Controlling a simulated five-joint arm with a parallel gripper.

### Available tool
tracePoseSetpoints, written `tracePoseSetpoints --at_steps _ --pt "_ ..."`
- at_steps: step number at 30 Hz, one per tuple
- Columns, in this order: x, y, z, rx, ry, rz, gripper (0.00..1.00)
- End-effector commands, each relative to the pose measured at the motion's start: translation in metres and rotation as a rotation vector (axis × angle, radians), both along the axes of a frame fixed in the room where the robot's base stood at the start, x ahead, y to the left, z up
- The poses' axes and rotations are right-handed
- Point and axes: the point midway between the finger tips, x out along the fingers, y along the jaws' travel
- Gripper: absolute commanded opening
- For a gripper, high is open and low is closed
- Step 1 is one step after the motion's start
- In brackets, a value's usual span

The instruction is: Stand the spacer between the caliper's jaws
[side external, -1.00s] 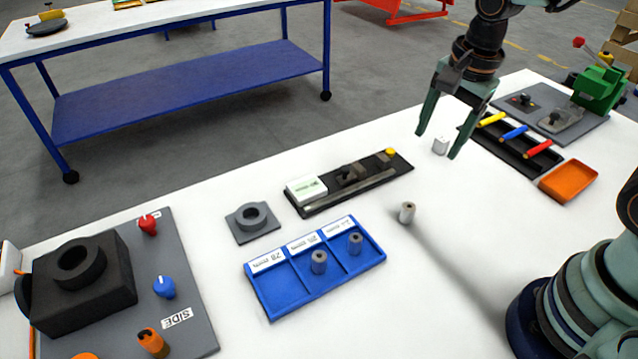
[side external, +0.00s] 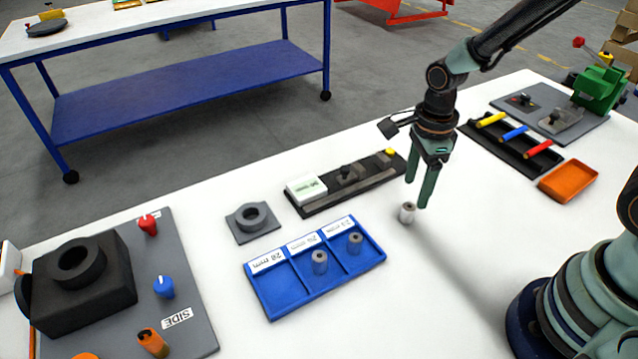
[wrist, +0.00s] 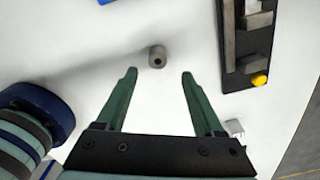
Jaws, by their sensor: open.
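A grey spacer (side external: 408,215) with a hole in its top stands upright on the white table, right of the blue tray. My gripper (side external: 416,195) is open and points down just above and behind it. In the wrist view the spacer (wrist: 157,57) shows just beyond the gap between my open fingertips (wrist: 158,72), with nothing held. The caliper (side external: 330,192) lies on a black base behind the tray, with a white display at left and a yellow knob at right. Its base (wrist: 233,65) shows at upper right in the wrist view. The jaw gap is too small to judge.
The blue tray (side external: 271,299) has three labelled compartments. A spacer (side external: 319,262) stands in the middle one and another (side external: 355,243) in the right one; the left is empty. A grey ring block (side external: 252,219) lies left of the caliper.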

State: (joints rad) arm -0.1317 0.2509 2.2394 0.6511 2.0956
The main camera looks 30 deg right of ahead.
Motion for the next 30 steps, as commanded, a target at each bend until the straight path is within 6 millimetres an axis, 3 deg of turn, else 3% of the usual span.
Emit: tracePoseSetpoints --at_steps 13,23,25,29,30 --pt "-0.002 0.007 -0.047 -0.001 0.004 0.000 0.70" --pt "-0.001 0.007 -0.053 0.000 0.000 0.000 0.70" --pt "-0.001 0.007 -0.053 0.000 0.000 0.000 0.51" --pt "-0.001 0.007 -0.053 0.000 0.000 0.000 0.01" --pt "-0.001 0.007 -0.053 0.000 0.000 0.000 0.00"
